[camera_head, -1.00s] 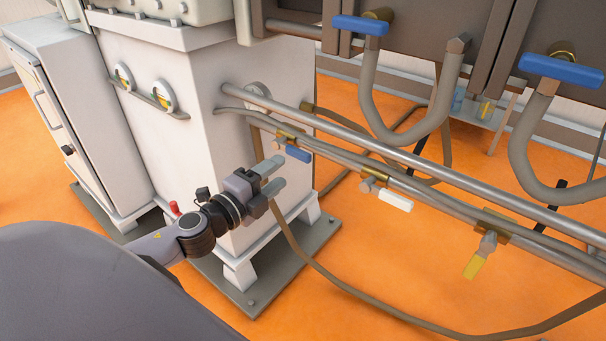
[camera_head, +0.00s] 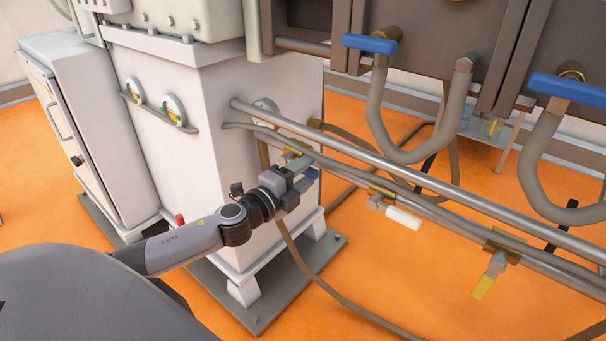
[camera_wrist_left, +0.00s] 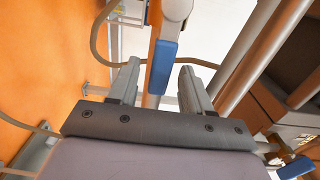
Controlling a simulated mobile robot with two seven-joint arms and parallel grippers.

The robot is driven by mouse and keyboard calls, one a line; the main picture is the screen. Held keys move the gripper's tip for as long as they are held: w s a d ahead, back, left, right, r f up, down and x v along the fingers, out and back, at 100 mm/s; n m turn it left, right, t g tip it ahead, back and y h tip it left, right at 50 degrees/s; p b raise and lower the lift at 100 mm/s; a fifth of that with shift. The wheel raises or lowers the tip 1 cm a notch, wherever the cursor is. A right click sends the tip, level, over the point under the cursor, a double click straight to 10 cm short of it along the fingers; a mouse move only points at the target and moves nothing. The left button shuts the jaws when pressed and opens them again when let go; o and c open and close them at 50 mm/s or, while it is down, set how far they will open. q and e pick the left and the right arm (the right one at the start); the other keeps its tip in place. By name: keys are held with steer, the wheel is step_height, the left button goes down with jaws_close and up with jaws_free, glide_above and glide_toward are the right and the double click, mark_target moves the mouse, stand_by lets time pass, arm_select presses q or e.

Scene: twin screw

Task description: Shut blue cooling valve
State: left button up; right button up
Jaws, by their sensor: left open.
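A small blue valve handle (camera_head: 313,174) sits on the lower pipe in the head view, mostly hidden by my left gripper (camera_head: 304,176). In the left wrist view the blue handle (camera_wrist_left: 163,66) hangs from a light metal valve stem. It appears between the two grey fingers of my open left gripper (camera_wrist_left: 160,80), with a gap on both sides. I cannot tell whether any finger touches it. My right gripper is not in view.
A white handle (camera_head: 403,218) and a yellow handle (camera_head: 484,287) sit farther right along the pipes. Larger blue handles (camera_head: 370,43) (camera_head: 568,90) are above. A white cabinet (camera_head: 190,120) stands behind the gripper. A brown hose (camera_head: 310,285) hangs below.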

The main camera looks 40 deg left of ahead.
arm_select(q)
jaws_close()
